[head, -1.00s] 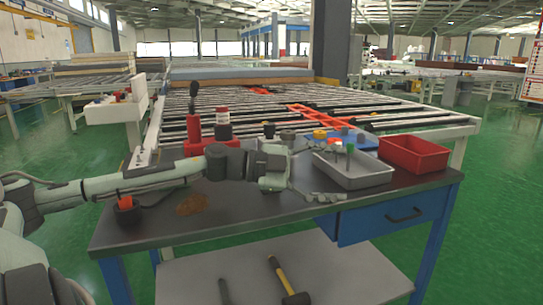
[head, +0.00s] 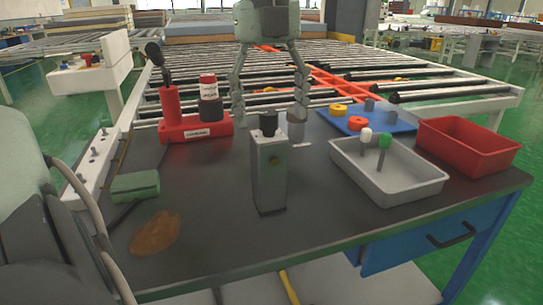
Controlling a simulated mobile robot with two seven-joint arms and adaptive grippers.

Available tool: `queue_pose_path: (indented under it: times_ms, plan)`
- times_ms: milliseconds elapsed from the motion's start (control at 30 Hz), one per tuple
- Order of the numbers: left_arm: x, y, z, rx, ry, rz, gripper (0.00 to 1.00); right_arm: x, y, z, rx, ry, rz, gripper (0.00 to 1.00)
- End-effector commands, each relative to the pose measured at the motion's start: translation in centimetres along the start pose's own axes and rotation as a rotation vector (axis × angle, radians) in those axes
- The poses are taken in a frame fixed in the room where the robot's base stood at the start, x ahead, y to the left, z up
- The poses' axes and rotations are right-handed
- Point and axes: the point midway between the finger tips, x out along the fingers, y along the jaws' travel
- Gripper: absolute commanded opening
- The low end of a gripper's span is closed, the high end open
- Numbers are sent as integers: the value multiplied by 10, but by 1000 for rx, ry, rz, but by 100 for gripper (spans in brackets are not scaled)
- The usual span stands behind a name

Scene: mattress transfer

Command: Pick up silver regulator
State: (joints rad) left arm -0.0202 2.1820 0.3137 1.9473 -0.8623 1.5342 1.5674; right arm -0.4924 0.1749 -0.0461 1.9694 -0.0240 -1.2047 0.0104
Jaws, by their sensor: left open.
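The silver regulator appears to be the upright silver-grey block (head: 269,178) with a black knob on top, standing on the dark workbench in the head view. My left gripper (head: 270,115) is open and points down, high in the picture. Its two fingers are spread to the left and right of the knob, with the block's body below them. I cannot tell how far above or behind the block the fingertips are. The right fingertip overlaps a small grey cylinder (head: 297,129) in the picture. My right gripper is not in view.
A red holder (head: 190,133) with bottles stands left of the block. A grey tray (head: 400,190), red bin (head: 470,148) and blue mat (head: 365,122) are right. A green block (head: 135,186) and brown patch (head: 155,233) lie left. Bench front is clear.

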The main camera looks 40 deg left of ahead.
Motion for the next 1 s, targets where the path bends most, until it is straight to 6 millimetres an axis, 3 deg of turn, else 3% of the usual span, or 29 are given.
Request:
queue_pose_path:
  times_ms: [167,467,700,1000]
  plan:
    - [-1,8,2,-18,-42,45,71,0,0,1,0,-3,1,70]
    - [34,8,5,-17,-38,46,71,0,1,5,1,-10,1,70]
    - [67,6,9,-19,-39,44,71,13,0,14,1,-27,-4,70]
    - [71,7,9,-19,-41,43,71,12,-3,8,-1,-14,-7,70]
